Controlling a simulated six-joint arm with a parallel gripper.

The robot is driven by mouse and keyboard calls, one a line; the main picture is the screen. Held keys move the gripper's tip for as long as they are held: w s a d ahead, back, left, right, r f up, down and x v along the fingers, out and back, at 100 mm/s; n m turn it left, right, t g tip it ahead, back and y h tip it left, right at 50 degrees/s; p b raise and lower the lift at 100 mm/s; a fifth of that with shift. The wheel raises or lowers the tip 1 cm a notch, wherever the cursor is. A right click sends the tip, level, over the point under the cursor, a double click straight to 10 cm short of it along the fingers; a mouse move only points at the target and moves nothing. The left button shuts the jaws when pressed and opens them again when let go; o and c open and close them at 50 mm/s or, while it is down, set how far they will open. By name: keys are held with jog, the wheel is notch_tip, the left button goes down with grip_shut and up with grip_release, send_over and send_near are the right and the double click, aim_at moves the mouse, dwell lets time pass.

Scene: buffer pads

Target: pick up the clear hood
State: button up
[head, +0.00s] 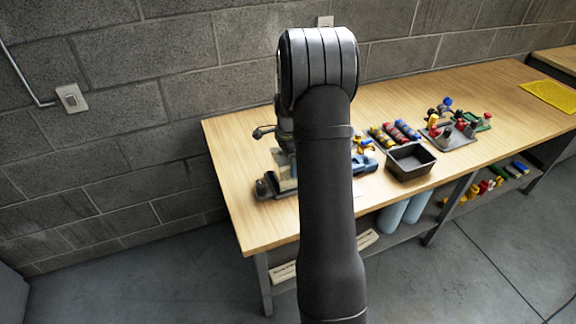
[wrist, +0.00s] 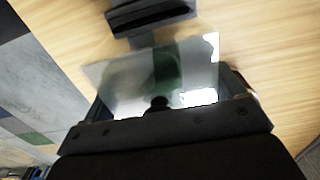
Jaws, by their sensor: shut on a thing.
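The clear hood (wrist: 125,84) is a see-through, greyish panel with bright glare on its right side, in the middle of the wrist view. A dark green thing shows blurred through it. My gripper (wrist: 165,100) is shut on the hood near its lower edge, with a dark finger at each side. In the head view my own arm covers most of the machine at the near left of the bench, and I cannot make out the hood or the fingertips there.
A dark machine part (wrist: 150,16) lies just beyond the hood. On the wooden bench (head: 235,160) stand a machine with a grey base (head: 268,187), a black bin (head: 411,161), coloured rolls (head: 402,130) and a small fixture plate (head: 447,138).

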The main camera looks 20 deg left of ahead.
notch_tip(320, 180, up, 9)
jog(key=shift+w+f, duration=0.1)
jog(key=shift+w+d+r, duration=0.25)
jog(key=shift+w+r, duration=0.25)
jog(key=shift+w, duration=0.05)
jog(key=shift+w+d+r, duration=0.2)
jog(key=shift+w+r, duration=0.25)
jog(key=shift+w, duration=0.05)
jog(key=w+a+r, duration=0.1)
jog(key=w+a, duration=0.4)
jog(key=a, duration=0.1)
jog(key=s+a+f, duration=0.3)
jog(key=a+f, duration=0.2)
jog(key=a, duration=0.2)
jog(key=s+a+f, duration=0.2)
jog(key=a+f, duration=0.4)
jog(key=a, duration=0.1)
jog(key=shift+s, duration=0.4)
jog(key=shift+f, duration=1.2)
jog(key=o, duration=0.9)
jog(key=shift+r, duration=0.1)
